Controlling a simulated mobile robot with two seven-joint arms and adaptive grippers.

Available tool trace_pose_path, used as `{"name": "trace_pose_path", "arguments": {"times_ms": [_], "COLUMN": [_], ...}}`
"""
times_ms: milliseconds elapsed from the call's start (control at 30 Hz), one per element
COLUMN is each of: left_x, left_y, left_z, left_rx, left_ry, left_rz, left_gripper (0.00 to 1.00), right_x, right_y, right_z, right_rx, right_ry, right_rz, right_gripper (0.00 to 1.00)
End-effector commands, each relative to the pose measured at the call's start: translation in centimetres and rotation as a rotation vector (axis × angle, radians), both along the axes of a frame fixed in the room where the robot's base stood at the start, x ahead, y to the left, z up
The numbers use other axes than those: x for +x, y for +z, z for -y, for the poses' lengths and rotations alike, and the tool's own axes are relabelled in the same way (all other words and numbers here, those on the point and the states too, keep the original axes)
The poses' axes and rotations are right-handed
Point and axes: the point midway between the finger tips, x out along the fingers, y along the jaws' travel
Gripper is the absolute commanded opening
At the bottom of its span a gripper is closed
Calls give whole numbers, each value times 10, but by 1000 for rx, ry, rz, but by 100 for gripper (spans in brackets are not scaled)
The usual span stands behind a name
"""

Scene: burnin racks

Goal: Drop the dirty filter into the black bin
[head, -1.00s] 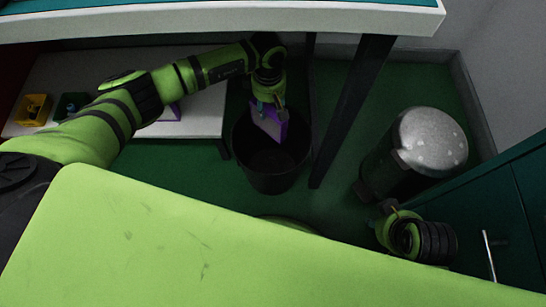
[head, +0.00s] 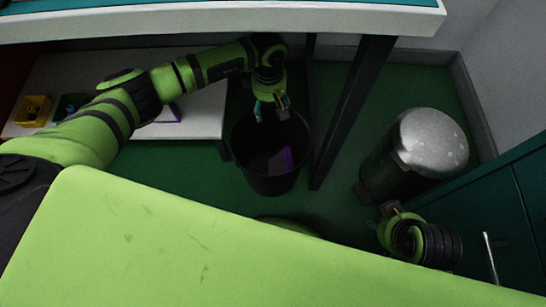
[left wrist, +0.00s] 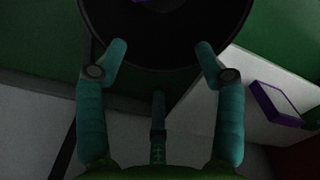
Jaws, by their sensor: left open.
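The dirty filter (head: 278,160), grey with a purple edge, lies inside the black bin (head: 245,172), below its rim. The bin stands on the green floor by the table leg. My left gripper (head: 271,110) is over the bin's mouth, open and empty. In the left wrist view its teal fingers (left wrist: 162,50) are spread apart, with part of the black bin (left wrist: 165,62) beyond them. My right gripper (head: 378,216) is at the lower right, partly hidden by its own wrist, so its jaws do not show clearly.
A low white shelf (head: 185,130) at left holds a yellow bin (head: 34,110), a dark green bin (head: 70,106) and another purple-edged piece (left wrist: 280,104). A dark table leg (head: 350,115) stands right of the bin. A silver-lidded can (head: 432,140) stands further right.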

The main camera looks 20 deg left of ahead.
Motion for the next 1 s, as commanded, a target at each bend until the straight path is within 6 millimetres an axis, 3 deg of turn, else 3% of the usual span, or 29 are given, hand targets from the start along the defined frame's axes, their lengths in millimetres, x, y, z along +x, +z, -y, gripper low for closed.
{"name": "trace_pose_path", "arguments": {"times_ms": [300,500,700,1000], "left_x": [1,1,0,0], "left_y": [67,98,109,109], "left_z": [-1,-1,0,0], "left_rx": [1,0,0,0], "left_ry": [-1,1,1,1], "left_rz": [6,3,1,0], "left_gripper": [69,69,69,69], "right_x": [0,0,0,0], "right_y": [0,0,0,0], "right_z": [0,0,0,0], "right_rx": [0,0,0,0], "right_ry": [0,0,0,0], "right_rz": [0,0,0,-1], "right_gripper": [40,40,40,40]}}
